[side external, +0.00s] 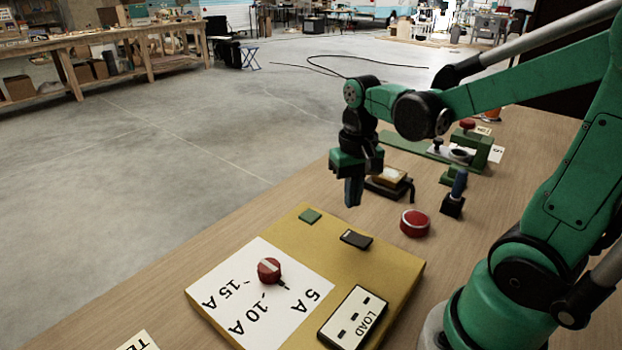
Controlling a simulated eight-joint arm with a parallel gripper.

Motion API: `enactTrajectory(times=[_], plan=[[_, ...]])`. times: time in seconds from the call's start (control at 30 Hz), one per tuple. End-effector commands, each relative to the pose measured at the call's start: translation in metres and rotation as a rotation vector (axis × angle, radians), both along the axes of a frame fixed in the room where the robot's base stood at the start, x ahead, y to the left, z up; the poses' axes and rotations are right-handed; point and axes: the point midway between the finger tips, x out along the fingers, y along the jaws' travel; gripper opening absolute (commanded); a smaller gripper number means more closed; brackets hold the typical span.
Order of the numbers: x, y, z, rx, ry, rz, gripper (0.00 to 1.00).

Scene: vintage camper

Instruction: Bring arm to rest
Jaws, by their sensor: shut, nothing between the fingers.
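My gripper (353,192) hangs above the wooden table, pointing down, with its dark fingers together and nothing held. It is behind the yellow board in the picture, above the table's left edge area. My green arm reaches in from the right side and bends down at the wrist. The gripper partly covers a small dark device with a light top (388,176).
A yellow board (390,268) has a red knob (269,269), a dark switch (356,239) and a LOAD plate (353,318). A red button (414,222), a blue-handled piece (456,190) and a green fixture (480,148) stand on the table (250,236).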

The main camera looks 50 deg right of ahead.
Motion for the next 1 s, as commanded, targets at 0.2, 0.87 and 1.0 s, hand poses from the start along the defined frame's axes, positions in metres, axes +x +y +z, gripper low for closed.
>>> enactTrajectory(times=[0.2,0.87,1.0], plan=[[0.000,0.000,0.006,0.000,0.000,0.000,0.00],[0.010,0.062,0.030,-0.133,-0.486,0.419,0.00],[0.011,0.073,0.035,-0.157,-0.585,0.493,0.00]])
